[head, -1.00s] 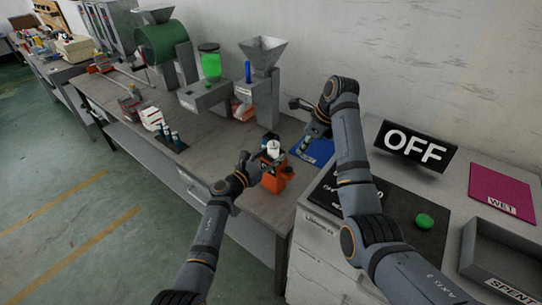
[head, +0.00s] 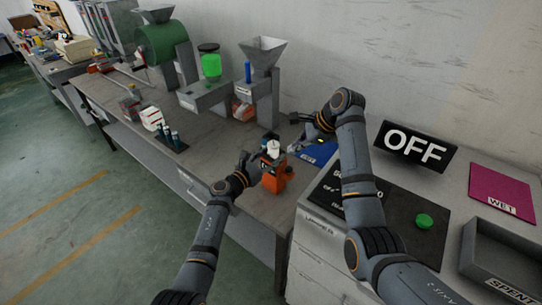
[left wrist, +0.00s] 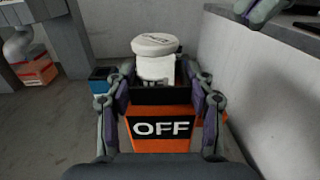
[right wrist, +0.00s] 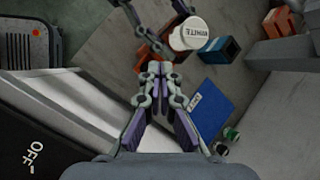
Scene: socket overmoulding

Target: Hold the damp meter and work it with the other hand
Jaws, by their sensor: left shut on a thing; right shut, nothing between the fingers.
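The damp meter (head: 275,180) is an orange box with a dark upper part and a white round cap (head: 273,148). My left gripper (head: 257,163) is shut on it, one finger on each side, above the grey bench. In the left wrist view its front (left wrist: 160,143) reads OFF, and the cap stands upright. In the right wrist view the cap (right wrist: 191,34) reads WHITE. My right gripper (right wrist: 156,70) is shut and empty, its tips apart from the cap.
A blue mat (head: 318,153) lies behind the meter. A hopper machine (head: 263,85) stands behind on the bench. At right, a white cabinet carries a black panel with a green button (head: 424,221), an OFF sign (head: 415,144), a magenta WET mat (head: 503,188) and a grey SPENT tray (head: 480,262).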

